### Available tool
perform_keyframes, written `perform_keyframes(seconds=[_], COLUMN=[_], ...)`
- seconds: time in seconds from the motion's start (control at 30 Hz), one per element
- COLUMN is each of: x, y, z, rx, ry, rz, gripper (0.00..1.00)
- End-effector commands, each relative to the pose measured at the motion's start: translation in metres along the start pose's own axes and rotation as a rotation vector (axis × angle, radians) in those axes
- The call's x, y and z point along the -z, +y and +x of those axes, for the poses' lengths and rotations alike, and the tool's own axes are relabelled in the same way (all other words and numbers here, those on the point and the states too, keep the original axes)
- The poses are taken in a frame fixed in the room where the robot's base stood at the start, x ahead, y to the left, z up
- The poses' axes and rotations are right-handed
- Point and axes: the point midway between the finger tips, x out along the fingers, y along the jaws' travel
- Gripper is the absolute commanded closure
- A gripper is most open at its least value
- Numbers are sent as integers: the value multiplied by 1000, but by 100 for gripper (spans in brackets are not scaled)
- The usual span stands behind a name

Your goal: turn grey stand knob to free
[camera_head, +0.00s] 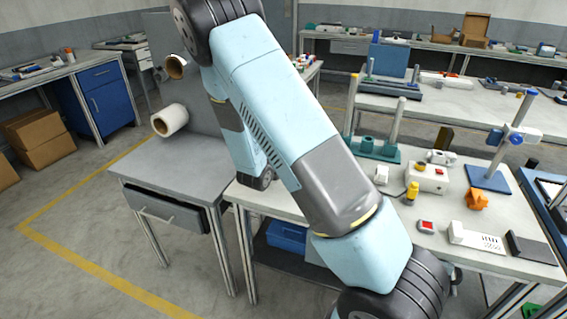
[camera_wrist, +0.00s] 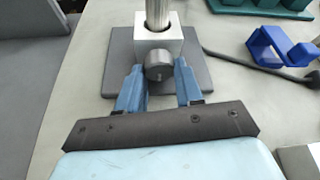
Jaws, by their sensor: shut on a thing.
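The grey stand shows in the wrist view, with a flat grey base (camera_wrist: 120,58), a metal block (camera_wrist: 150,42) and an upright silver post (camera_wrist: 157,12). The dark grey round knob (camera_wrist: 159,66) sticks out of the block's near face. My gripper (camera_wrist: 158,76) has its two blue fingers on either side of the knob and is shut on it. A short pale mark shows on the knob's face; I cannot tell which setting it means. In the head view my arm hides the gripper and the grey stand.
In the wrist view a blue clamp (camera_wrist: 275,48) and a dark cable lie to the right, with a green base (camera_wrist: 262,8) behind.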

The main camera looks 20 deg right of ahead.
Motion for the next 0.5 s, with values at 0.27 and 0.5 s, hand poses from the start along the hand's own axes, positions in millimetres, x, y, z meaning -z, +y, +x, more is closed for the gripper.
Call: perform_keyframes(seconds=[0.27, 0.5], x=[0, 0], y=[1, 1], z=[0, 0], rx=[-2, -2], ry=[-1, 0], rz=[0, 0], gripper=[44, 39])
